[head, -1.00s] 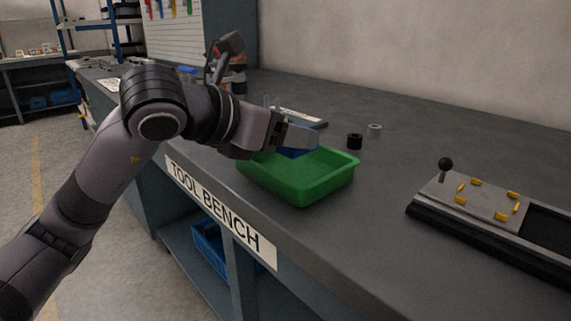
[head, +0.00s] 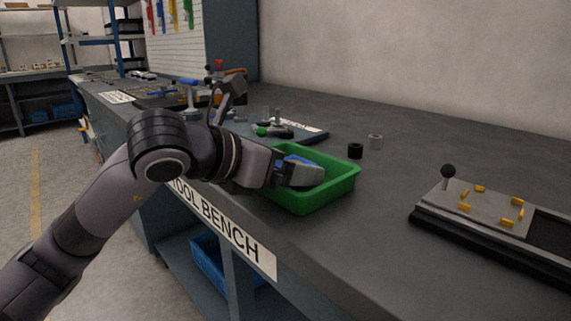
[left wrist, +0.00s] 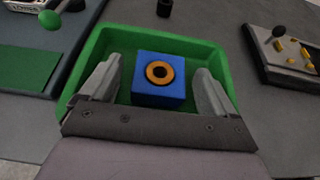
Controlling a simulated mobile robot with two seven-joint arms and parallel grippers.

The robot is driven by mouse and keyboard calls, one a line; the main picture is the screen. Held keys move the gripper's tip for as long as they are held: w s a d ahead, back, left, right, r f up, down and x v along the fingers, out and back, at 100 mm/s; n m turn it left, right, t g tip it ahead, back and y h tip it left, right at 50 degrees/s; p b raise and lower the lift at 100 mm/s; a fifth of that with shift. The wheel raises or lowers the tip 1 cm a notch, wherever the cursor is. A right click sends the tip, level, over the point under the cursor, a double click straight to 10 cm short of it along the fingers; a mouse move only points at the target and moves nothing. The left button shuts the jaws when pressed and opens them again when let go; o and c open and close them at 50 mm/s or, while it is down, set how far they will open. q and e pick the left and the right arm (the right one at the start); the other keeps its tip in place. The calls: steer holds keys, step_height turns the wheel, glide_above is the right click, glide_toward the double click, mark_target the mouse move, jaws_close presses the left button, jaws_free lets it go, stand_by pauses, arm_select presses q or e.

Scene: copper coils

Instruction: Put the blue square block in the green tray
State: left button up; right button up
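The blue square block (left wrist: 158,92) has an orange ring with a dark centre on its top face. In the left wrist view it sits inside the green tray (left wrist: 215,56), with tray floor showing around it. My left gripper (left wrist: 158,74) is open, one finger on each side of the block, with a gap on both sides. In the head view my left gripper (head: 305,176) is low inside the green tray (head: 335,190) and hides most of the block; only a strip of blue (head: 298,159) shows behind it. My right gripper is not in view.
A fixture with yellow pieces (head: 490,206) lies to the right. A dark board with a green knob (head: 262,132) is behind the arm. The bench right of the tray is clear.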

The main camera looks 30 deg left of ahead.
arm_select(q)
steer(key=shift+r, duration=0.15)
steer(key=shift+s+a+r, duration=0.1)
steer(key=shift+s+r, duration=0.05)
steer(key=shift+s, duration=0.15)
steer(key=v, duration=0.5)
steer(key=shift+a+p, duration=0.1)
steer(key=shift+p, duration=0.25)
steer(key=b+v, duration=0.1)
steer(key=v, duration=0.5)
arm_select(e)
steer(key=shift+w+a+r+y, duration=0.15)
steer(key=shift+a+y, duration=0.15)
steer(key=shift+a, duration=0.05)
arm_select(q)
steer(key=shift+s, duration=0.15)
